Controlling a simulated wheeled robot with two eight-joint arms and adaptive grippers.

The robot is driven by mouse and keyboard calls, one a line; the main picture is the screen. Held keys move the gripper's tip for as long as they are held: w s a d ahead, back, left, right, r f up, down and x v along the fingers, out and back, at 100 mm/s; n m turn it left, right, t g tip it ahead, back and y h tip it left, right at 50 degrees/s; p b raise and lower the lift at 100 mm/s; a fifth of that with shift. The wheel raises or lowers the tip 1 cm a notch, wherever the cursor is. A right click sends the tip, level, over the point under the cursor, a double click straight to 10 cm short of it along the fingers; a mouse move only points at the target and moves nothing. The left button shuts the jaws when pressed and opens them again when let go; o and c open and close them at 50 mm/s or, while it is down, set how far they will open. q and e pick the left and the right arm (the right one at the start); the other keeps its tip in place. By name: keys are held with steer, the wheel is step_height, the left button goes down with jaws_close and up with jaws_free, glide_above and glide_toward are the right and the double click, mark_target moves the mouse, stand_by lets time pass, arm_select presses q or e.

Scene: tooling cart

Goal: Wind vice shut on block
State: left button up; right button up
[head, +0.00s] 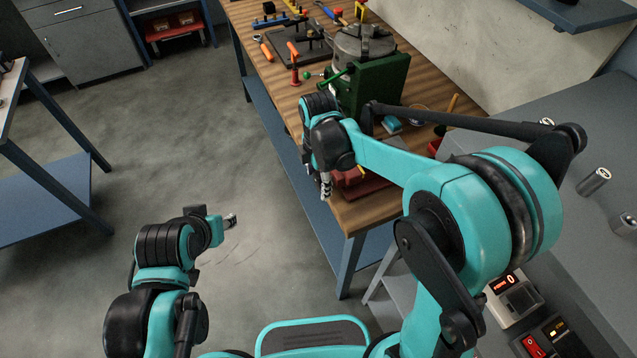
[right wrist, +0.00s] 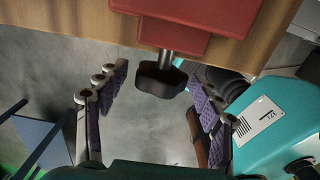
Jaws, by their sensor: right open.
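The red vice (head: 362,186) sits at the near end of the wooden bench, partly hidden behind my right arm. In the right wrist view its red body (right wrist: 190,22) is at the top, with a metal screw and a dark lobed knob (right wrist: 162,78) sticking out past the bench edge. My right gripper (head: 326,186) is open. In the right wrist view its fingers (right wrist: 157,108) stand either side of the knob, apart from it. I cannot make out a block in the jaws. My left gripper (head: 230,221) is away from the bench over the floor; its finger gap is unclear.
The wooden bench (head: 276,72) carries a green machine (head: 383,82) and several hand tools towards the back. A grey worktop (head: 540,125) with meters stands at the right. A blue-shelved table (head: 45,195) is at the left. The floor between is clear.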

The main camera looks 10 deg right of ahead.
steer(key=shift+f, duration=0.3)
steer(key=c, duration=1.2)
steer(key=shift+t, duration=0.3)
steer(key=shift+s+d+t+y, duration=0.15)
steer(key=shift+t+y, duration=0.35)
steer(key=shift+t, duration=0.7)
steer(key=shift+s+f+t+y+b, duration=0.1)
steer(key=shift+t+y+b, duration=0.45)
steer(key=shift+t, duration=1.15)
